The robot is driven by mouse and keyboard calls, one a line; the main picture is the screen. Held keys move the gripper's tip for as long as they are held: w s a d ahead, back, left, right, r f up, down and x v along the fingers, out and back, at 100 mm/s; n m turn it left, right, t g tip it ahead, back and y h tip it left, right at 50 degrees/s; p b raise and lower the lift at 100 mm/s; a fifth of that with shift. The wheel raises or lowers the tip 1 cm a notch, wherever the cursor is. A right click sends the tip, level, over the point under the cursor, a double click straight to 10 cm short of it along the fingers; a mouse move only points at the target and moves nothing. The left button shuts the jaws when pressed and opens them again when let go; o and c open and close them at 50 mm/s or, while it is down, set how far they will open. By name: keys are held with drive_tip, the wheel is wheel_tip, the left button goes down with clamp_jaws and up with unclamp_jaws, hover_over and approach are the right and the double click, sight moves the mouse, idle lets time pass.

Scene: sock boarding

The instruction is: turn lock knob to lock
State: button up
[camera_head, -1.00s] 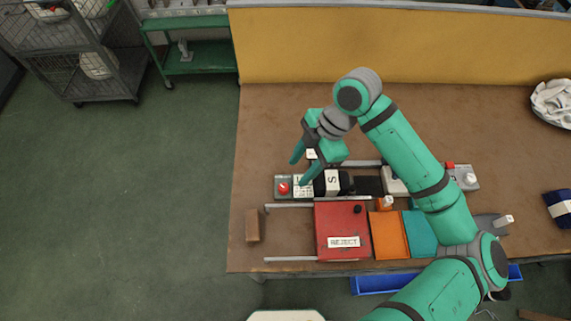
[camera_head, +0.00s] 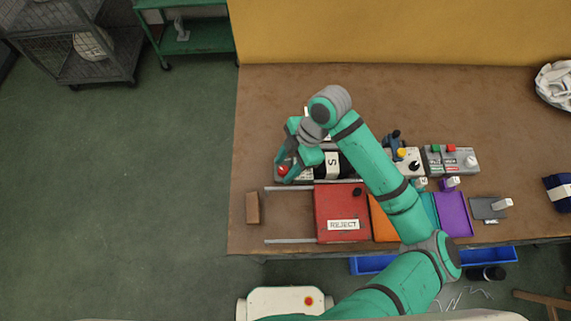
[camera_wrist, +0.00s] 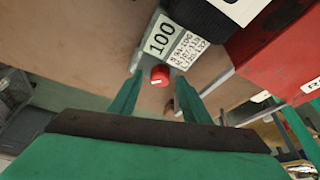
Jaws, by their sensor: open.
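A round red knob (camera_wrist: 159,76) with a pale line across its face sits at the end of a grey fixture (camera_wrist: 149,50). In the wrist view it appears between the two fingers of my open gripper (camera_wrist: 158,88); I cannot tell how far the tips are from it. In the head view the red knob (camera_head: 283,171) is at the fixture's left end, partly hidden by my gripper (camera_head: 287,162). A dark sock with a white "S" band (camera_head: 332,163) lies just right of my gripper. No lock marking is readable.
A red REJECT tray (camera_head: 341,207) stands in front, with orange (camera_head: 382,219) and purple (camera_head: 454,213) trays to its right. Metal rails (camera_head: 289,241) and a brown block (camera_head: 252,208) lie left. A button box (camera_head: 450,158) stands right. The table behind is clear.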

drive_tip(key=shift+f, duration=0.1)
drive_tip(key=c, duration=1)
drive_tip(key=shift+c, duration=0.2)
